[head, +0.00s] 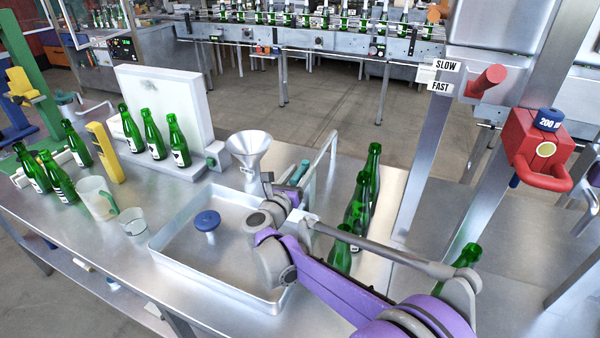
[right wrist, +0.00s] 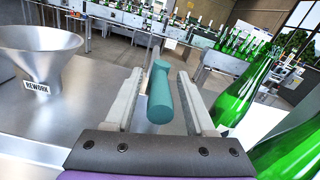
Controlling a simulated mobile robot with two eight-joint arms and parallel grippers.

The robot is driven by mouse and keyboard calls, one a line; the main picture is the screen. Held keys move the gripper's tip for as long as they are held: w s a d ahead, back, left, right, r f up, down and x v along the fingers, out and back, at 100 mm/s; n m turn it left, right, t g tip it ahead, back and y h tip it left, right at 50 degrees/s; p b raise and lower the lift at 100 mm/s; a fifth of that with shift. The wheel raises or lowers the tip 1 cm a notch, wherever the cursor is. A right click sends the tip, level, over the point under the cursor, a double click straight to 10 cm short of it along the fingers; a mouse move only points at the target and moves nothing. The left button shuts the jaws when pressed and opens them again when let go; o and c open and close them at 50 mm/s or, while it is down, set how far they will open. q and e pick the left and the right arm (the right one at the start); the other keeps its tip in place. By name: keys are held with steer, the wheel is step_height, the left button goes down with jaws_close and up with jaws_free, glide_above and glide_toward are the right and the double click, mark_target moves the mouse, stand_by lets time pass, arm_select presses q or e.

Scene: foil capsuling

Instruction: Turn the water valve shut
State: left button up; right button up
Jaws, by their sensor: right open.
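A teal cylindrical handle (head: 299,172), which looks like the water valve's handle, stands at the back right corner of the metal tray, beside a pale bent pipe (head: 322,155). My right gripper (head: 285,187) is at this handle, its fingers pointing away from me. In the right wrist view the handle (right wrist: 160,92) stands between the two open fingers (right wrist: 158,98), tilted slightly, with a gap visible on each side. The valve's body and the handle's lower end are hidden. My left gripper is not in view.
A steel funnel (head: 249,148) marked REWORK stands just left of the gripper. Green bottles (head: 357,205) stand close on the right. The shallow tray (head: 180,262) holds a blue knob (head: 207,221). More bottles and a jug (head: 96,198) are at left.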

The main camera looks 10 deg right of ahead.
jaws_close()
stand_by(1.4)
